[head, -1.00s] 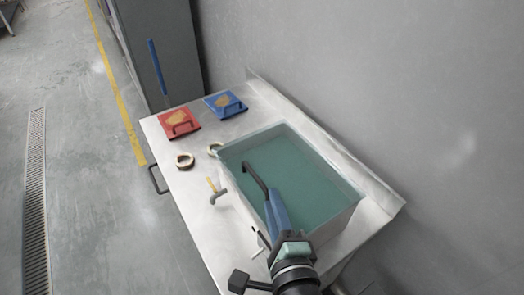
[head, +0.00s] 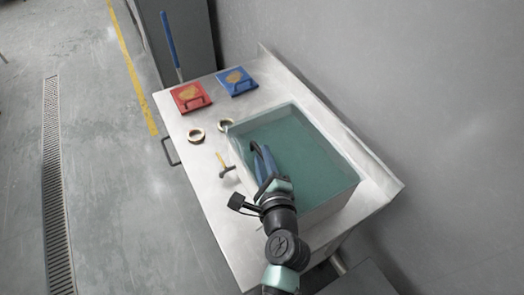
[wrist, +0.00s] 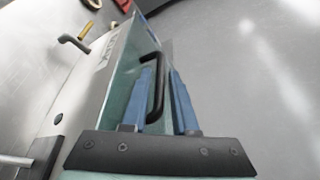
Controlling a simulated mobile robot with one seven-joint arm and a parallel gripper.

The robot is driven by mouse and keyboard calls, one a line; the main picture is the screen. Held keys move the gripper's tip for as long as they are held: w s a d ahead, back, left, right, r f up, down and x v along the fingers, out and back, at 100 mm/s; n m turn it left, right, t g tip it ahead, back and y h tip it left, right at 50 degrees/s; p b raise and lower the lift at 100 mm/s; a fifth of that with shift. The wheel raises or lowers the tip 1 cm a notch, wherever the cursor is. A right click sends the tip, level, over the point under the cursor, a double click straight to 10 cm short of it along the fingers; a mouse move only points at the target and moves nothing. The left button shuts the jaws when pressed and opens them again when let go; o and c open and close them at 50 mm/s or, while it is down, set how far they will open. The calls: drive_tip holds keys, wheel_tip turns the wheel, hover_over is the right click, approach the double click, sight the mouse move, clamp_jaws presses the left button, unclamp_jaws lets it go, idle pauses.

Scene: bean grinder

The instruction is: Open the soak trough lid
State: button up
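The soak trough (head: 325,207) is a pale box on the steel bench. A flat teal surface that looks like its lid (head: 305,160) covers its top. A black bar handle (head: 256,147) shows at the left part of the lid. My gripper (head: 263,152) is over the lid at this handle. In the wrist view, the blue fingers of my gripper (wrist: 162,66) are apart, with the black handle (wrist: 157,78) between them. A gap shows beside the handle, so it is not clamped. Whether a finger touches it I cannot tell.
A red board (head: 190,97) and a blue board (head: 237,81) lie at the bench's far end. A grey wall (head: 430,100) rises behind the bench.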

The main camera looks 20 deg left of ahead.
drive_tip(key=shift+x, duration=0.9)
clamp_jaws()
idle(0.9)
